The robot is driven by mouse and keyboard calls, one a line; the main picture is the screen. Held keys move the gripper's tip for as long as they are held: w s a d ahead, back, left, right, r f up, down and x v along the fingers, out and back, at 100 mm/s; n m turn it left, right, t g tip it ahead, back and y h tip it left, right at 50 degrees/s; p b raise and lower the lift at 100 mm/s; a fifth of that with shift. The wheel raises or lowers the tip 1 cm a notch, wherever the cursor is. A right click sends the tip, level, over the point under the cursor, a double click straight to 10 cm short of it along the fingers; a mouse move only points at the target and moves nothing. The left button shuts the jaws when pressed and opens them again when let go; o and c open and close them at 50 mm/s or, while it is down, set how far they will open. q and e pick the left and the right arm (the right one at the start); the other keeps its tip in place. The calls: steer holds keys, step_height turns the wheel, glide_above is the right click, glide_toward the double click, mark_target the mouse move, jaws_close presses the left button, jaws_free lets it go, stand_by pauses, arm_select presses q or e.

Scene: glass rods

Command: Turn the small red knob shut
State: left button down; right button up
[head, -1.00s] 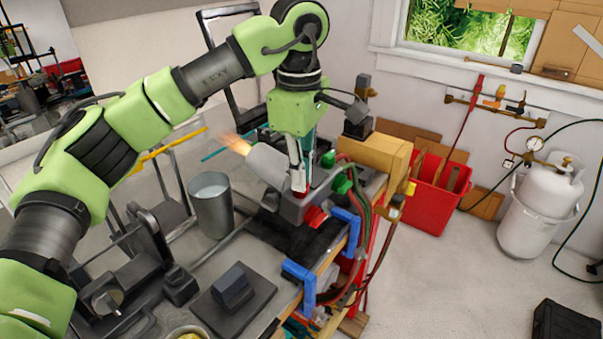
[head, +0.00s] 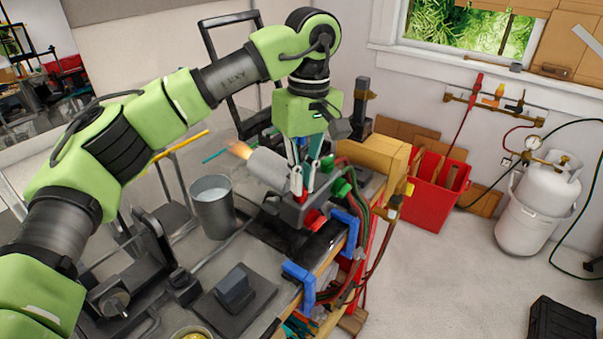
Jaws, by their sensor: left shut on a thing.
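The torch burner (head: 268,168) is a pale grey barrel on the bench, with a small orange flame (head: 240,150) at its left end. Its dark valve body holds a larger red knob (head: 315,219) at the front and a green knob (head: 341,188) on the right. My left gripper (head: 304,189) points down over the valve body, its fingertips closed on the small red knob, which is mostly hidden between them. Only a bit of red shows there. My right gripper is not in view.
Red and green hoses (head: 366,202) run down the bench's right edge beside blue clamps (head: 300,282). A metal cup (head: 213,204) stands left of the burner. A yellow wooden block (head: 376,155) lies behind right. A red bin (head: 437,195) and white gas tank (head: 538,205) stand on the floor.

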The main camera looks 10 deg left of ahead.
arm_select(q)
steer(key=m+y+p, duration=0.1)
steer(key=m+p, duration=0.1)
steer(key=m, duration=0.4)
steer(key=shift+d+g, duration=0.15)
steer(key=shift+g, duration=0.25)
steer(key=m, duration=0.3)
steer(key=shift+d+f+m+y+p, duration=0.1)
steer(key=shift+m+y+p, duration=0.2)
steer(key=shift+m+p, duration=0.1)
steer(key=shift+m+y, duration=0.3)
steer(key=shift+m, duration=1.6)
steer(key=c, duration=2.2)
jaws_free()
